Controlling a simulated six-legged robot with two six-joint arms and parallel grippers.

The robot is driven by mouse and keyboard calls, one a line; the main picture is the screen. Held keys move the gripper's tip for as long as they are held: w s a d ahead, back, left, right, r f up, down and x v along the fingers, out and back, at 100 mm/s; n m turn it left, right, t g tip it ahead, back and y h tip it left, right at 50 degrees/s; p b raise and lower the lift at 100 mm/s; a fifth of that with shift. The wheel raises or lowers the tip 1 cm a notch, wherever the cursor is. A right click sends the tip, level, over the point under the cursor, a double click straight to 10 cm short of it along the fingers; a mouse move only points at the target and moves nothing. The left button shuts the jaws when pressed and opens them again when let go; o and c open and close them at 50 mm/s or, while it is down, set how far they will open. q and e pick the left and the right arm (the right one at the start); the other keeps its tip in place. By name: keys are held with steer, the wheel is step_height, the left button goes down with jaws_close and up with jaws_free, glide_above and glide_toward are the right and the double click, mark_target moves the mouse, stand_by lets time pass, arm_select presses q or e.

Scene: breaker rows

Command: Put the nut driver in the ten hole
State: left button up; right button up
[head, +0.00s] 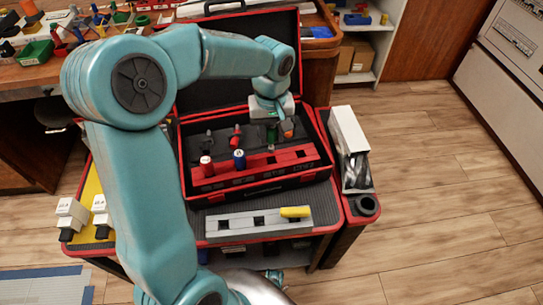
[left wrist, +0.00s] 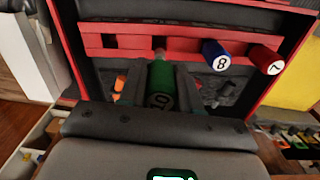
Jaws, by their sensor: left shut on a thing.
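The green nut driver (head: 271,134), marked 10, is held by my left gripper (head: 274,124) in the open toolbox. In the left wrist view the green handle (left wrist: 161,88) is between both fingers of my left gripper (left wrist: 161,92). Its shank end is at the red rack (head: 288,161); I cannot tell whether it is in a hole. The rack (left wrist: 140,57) has several dark square holes. A blue driver (left wrist: 216,55) marked 8 and a red driver (left wrist: 265,60) marked 7 stand in it side by side.
An orange-handled tool (head: 287,128) is close beside my left gripper. A red-handled tool (head: 236,134) lies behind the rack. In front is a grey rail (head: 232,223) with a yellow piece (head: 295,212). A white box (head: 349,132) stands at the right. The toolbox lid stands open behind.

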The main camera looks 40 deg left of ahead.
mark_target(271, 152)
arm_select(q)
step_height(271, 152, down, 8)
steer(key=shift+w+r+b, duration=0.1)
steer(key=shift+b, duration=0.9)
steer(key=shift+r, duration=0.1)
steer(key=shift+f, duration=0.25)
steer(key=o, duration=1.1)
steer(key=shift+r, duration=0.2)
